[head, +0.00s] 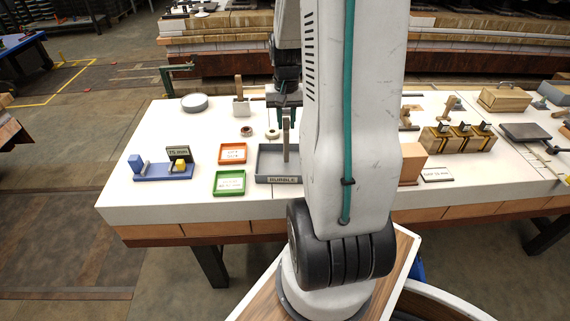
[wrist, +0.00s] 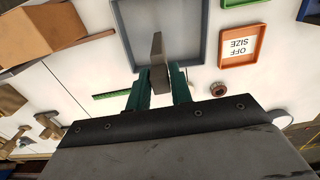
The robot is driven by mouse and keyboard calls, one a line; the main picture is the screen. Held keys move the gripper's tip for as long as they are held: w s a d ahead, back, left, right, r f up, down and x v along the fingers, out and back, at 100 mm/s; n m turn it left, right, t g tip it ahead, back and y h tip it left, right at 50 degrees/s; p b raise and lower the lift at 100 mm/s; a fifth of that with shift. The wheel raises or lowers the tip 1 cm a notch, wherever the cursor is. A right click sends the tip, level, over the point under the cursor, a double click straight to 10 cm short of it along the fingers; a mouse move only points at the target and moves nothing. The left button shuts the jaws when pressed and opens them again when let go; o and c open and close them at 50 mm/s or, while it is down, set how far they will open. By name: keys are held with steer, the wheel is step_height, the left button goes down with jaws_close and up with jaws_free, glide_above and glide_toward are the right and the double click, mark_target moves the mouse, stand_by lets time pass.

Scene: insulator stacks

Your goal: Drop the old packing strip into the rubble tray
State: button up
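The old packing strip (head: 286,142) is a flat grey piece, held upright between the fingertips of my gripper (head: 284,110). In the wrist view the strip (wrist: 157,62) sits between the two green fingers of my gripper (wrist: 160,86), which are shut on it. The rubble tray (head: 277,180) is a grey, low-walled box with a RUBBLE label on its front. In the head view the strip overlaps the tray; in the wrist view it shows over the near part of the tray (wrist: 119,22). My arm hides the tray's right side in the head view.
An orange tray (head: 232,161) and a green tray (head: 229,194) stand left of the rubble tray. A blue gauge stand (head: 162,176) is further left. Brass clamps (head: 458,138) and a brown block (head: 411,166) stand right of my arm.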

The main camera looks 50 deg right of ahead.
steer(key=o, duration=0.3)
step_height(320, 180, up, 8)
steer(key=shift+f, duration=0.1)
stand_by(0.4)
stand_by(0.3)
